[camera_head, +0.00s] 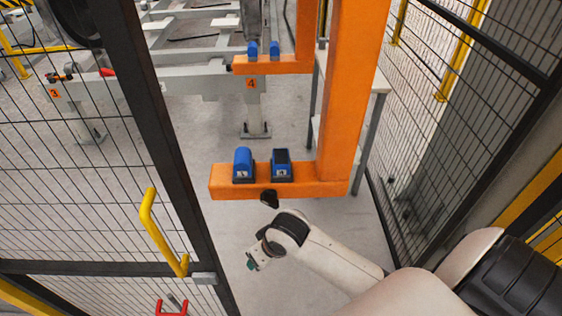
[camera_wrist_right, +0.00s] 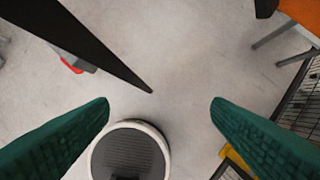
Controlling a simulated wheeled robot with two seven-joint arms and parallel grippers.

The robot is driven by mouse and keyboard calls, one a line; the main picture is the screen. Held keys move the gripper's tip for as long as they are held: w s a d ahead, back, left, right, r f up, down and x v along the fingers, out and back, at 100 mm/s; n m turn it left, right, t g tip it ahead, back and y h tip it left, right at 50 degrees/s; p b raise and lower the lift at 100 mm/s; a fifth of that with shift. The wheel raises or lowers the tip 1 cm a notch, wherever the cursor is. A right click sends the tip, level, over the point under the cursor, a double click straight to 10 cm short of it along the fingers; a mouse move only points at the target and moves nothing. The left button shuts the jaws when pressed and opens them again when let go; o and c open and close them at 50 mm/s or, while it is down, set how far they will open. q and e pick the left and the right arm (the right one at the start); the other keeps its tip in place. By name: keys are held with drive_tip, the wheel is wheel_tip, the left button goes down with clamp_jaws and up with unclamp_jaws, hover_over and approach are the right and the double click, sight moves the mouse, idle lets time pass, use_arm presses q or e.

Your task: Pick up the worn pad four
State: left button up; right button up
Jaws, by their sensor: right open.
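A blue pad with a rounded top (camera_head: 243,163) and a blue pad with a dark, hollow-looking top (camera_head: 282,164) stand side by side on the near orange beam (camera_head: 235,189). Each has a small white label; the digits are too small to read surely, so I cannot tell which is the worn pad four. My right gripper (camera_head: 252,264) hangs below and in front of this beam, apart from both pads. In the right wrist view its green fingers (camera_wrist_right: 160,105) are spread wide with nothing between them. The left gripper is out of view.
An orange post (camera_head: 345,100) rises at the beam's right end. A farther orange beam (camera_head: 270,65) carries two small blue pads, above a sign reading 4 (camera_head: 251,84). Black mesh fencing (camera_head: 80,180) with a yellow handle (camera_head: 158,235) stands left; more mesh stands right.

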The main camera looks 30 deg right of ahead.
drive_tip(key=w+d+r+m+h, duration=0.1)
drive_tip(key=w+d+r+m, duration=0.1)
drive_tip(key=w+d+r, duration=0.3)
drive_tip(key=w+d+r+m+h, duration=0.1)
drive_tip(key=w+d+r, duration=0.1)
drive_tip(key=w, duration=0.5)
drive_tip(key=m+h, duration=0.1)
drive_tip(key=m, duration=0.3)
approach(281, 158)
drive_tip(key=shift+m, duration=0.3)
drive_tip(key=p+x, duration=0.1)
drive_tip(key=x, duration=0.5)
drive_tip(key=shift+w+d+f+p, duration=0.1)
drive_tip(key=shift+w+f+p, duration=0.15)
drive_tip(key=shift+w+p, duration=0.1)
drive_tip(key=shift+s+p+x, duration=0.2)
drive_tip(key=shift+p+x, duration=0.5)
drive_tip(key=shift+x, duration=1.95)
drive_tip(key=shift+f, duration=0.1)
drive_tip(key=shift+c, duration=0.2)
drive_tip(key=c, duration=1.2)
drive_tip(key=shift+c, duration=0.3)
